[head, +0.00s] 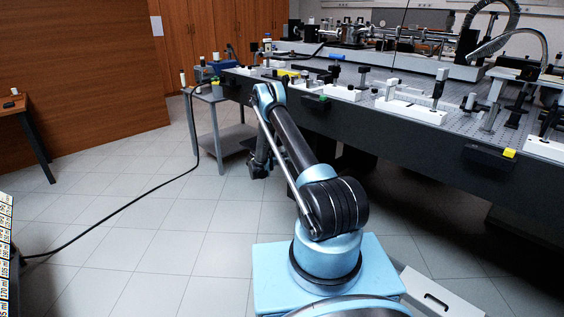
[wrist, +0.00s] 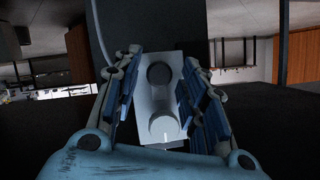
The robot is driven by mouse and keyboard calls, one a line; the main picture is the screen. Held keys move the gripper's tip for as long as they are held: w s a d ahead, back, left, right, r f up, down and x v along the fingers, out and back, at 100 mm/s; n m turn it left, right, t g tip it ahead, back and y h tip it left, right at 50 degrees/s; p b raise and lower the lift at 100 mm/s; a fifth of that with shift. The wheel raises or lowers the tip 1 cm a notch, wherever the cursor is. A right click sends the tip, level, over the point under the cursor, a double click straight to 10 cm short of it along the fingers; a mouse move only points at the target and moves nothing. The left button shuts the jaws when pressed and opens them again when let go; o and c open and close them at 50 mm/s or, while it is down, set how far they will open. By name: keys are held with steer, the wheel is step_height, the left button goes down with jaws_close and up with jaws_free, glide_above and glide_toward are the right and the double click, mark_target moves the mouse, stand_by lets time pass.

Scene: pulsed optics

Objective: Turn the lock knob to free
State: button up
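In the wrist view, a grey knob (wrist: 162,102) with two rounded ends sits on a pale rectangular plate (wrist: 142,130), with its long side running nearly up and down the picture. My gripper (wrist: 162,58) is open, with one blue-padded finger on each side of the plate and knob. A gap shows between the left finger and the knob. The right finger is closer to the knob, and I cannot tell whether it touches. In the head view, my arm reaches toward the optics bench. The knob cannot be made out there, and my gripper's fingers are not clear.
The long dark optics bench (head: 420,125) runs along the right, with optical mounts on top and small boxes on its front edge. A small grey side table (head: 208,98) stands at its left end. A black cable (head: 120,210) crosses the floor.

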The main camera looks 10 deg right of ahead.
jaws_close()
steer(key=shift+w+a+r+n+g+h, duration=0.1)
steer(key=shift+n+g+h, duration=0.15)
steer(key=shift+n, duration=0.25)
steer(key=shift+w+n+g+h, duration=0.1)
steer(key=shift+n+g+h, duration=0.05)
steer(key=shift+n+g, duration=0.3)
steer(key=shift+o, duration=1.5)
jaws_free()
steer(key=shift+s, duration=0.1)
steer(key=v, duration=1.1)
steer(key=shift+s+a, duration=0.3)
steer(key=shift+a, duration=0.05)
